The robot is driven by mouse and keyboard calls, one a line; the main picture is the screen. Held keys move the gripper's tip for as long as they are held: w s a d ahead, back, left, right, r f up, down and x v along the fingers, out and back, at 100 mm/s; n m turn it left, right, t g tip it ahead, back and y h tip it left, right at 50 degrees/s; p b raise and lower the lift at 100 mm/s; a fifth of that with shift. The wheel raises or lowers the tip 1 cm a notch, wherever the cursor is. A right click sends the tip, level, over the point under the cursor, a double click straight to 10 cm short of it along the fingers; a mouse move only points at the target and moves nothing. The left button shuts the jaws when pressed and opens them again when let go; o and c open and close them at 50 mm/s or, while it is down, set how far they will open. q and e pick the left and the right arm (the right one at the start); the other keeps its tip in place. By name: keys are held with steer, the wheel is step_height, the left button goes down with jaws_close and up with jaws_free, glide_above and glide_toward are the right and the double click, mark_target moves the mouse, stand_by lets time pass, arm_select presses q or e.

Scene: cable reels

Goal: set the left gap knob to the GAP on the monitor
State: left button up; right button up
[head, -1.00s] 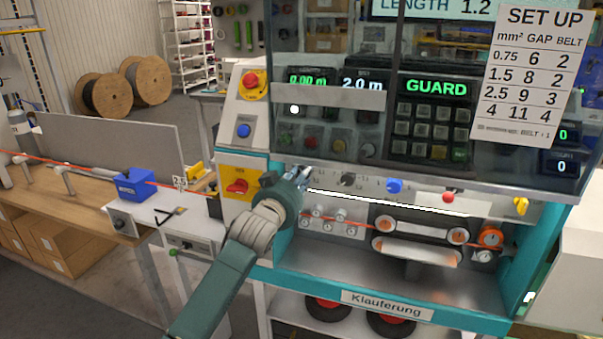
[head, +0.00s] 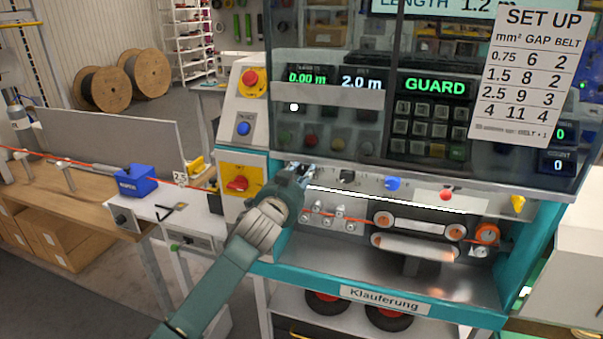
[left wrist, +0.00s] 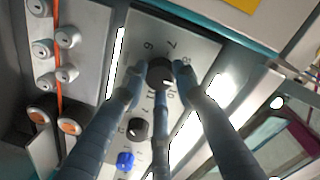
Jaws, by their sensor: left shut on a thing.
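The left gap knob (left wrist: 160,73) is black and shows in the left wrist view on a grey panel, with dial figures such as 6, 7, 10 and 11 around it. The fingers of my left gripper (left wrist: 159,76) are shut around it. I cannot tell which figure it points to. In the head view my left gripper (head: 303,174) is at the panel's left end and hides the knob. The monitor (head: 445,7) is cut off at the top; only "LENGTH 1.2" shows, no GAP line. My right gripper is not in view.
A second black knob (head: 346,177) and a blue knob (head: 392,183) sit to the right. A SET UP card (head: 530,75) lists GAP and BELT values. The guard window is above; belt rollers (head: 418,227) and an orange cable are below.

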arm_select(q)
steer(key=shift+f, duration=0.3)
steer(key=o, duration=1)
steer(key=shift+o, duration=0.7)
steer(key=shift+r, duration=0.15)
steer(key=v, duration=1.2)
steer(key=shift+a, duration=0.1)
